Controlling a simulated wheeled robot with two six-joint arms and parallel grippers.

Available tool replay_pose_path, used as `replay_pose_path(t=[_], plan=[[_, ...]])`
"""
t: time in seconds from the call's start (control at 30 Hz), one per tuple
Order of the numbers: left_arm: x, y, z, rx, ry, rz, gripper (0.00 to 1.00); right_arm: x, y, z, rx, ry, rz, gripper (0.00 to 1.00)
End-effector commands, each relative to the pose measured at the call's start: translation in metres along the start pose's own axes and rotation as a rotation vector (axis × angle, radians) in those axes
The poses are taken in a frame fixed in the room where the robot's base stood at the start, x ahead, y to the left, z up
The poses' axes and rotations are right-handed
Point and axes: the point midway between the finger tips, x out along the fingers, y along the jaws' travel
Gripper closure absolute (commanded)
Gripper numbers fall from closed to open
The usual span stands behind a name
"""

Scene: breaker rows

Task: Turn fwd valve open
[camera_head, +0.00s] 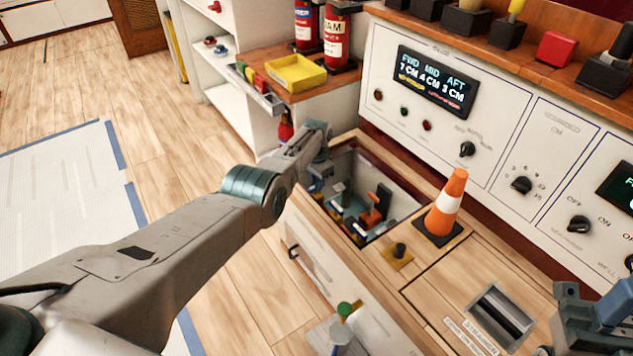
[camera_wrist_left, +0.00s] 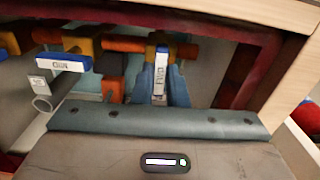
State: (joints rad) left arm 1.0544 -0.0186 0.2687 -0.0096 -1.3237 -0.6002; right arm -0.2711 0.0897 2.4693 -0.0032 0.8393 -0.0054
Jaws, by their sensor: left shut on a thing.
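The fwd valve's handle (camera_wrist_left: 160,76), white and blue with a label that reads FWD, stands upright in the left wrist view, across the line of an orange pipe (camera_wrist_left: 125,45). My left gripper (camera_wrist_left: 162,92) has its blue fingers on both sides of this handle and is shut on it. In the head view my left arm reaches into the open floor hatch (camera_head: 398,228); its fingers and the fwd handle are hidden there. My right gripper (camera_head: 590,318) is partly in view at the lower right, away from the hatch; its jaws are not clear.
Another blue and white handle (camera_wrist_left: 62,63) lies sideways at left in the wrist view. The panel display (camera_head: 436,80) reads FWD 7, MID 4, AFT 3 CM. A yellow tray (camera_head: 295,72) sits behind.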

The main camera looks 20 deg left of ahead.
Motion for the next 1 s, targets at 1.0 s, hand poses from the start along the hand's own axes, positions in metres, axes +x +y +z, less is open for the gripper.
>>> replay_pose_path(t=[1.0], plan=[[-0.0003, 0.0000, -0.0003, 0.059, 0.001, 0.000, 0.65, 0.0002, -0.0003, 0.0000, 0.001, 0.000, -0.007, 0.64]])
